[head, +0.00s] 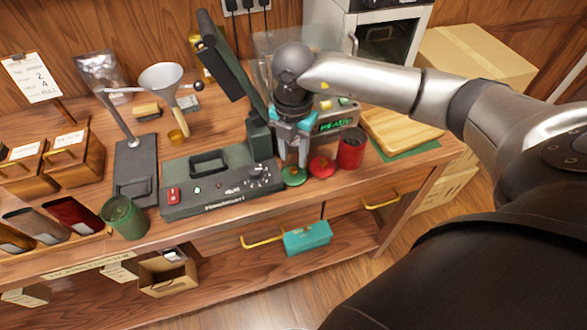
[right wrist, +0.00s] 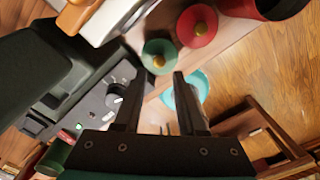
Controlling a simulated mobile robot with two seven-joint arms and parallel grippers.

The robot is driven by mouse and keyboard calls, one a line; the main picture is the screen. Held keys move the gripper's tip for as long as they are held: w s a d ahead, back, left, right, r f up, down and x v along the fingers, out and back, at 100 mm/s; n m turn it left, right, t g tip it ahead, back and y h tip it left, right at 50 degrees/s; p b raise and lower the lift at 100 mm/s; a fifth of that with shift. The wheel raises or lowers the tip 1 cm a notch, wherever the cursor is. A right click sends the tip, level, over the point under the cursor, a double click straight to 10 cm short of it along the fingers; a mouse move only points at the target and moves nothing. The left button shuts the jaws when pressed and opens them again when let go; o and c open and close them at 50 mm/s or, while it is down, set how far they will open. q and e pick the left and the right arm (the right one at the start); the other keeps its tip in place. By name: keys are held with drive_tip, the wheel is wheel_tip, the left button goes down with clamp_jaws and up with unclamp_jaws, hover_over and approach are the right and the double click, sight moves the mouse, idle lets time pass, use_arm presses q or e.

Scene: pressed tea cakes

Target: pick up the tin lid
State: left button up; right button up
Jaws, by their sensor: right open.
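Two round lids with gold knobs lie side by side at the counter's front edge: a green lid (head: 294,177) and a red lid (head: 321,168). They also show in the right wrist view, the green lid (right wrist: 153,47) just beyond the fingertips and the red lid (right wrist: 197,27) to its right. My right gripper (head: 293,162) is open and empty, pointing down close above the green lid. Its fingers (right wrist: 159,76) are apart and not closed on anything. An open red tin (head: 351,150) stands right of the lids, and an open green tin (head: 123,218) stands at the left front. My left gripper is out of view.
A dark green press (head: 222,182) with a raised lever arm stands just left of the lids. A device with a green display (head: 336,124) is behind them. A wooden board (head: 398,130) lies to the right. A teal box (head: 307,238) sits below the counter edge.

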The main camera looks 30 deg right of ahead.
sight(294, 168)
wheel_tip(294, 168, down, 5)
drive_tip(key=shift+w+d+r, duration=0.1)
drive_tip(key=shift+r, duration=0.1)
clamp_jaws()
idle(0.4)
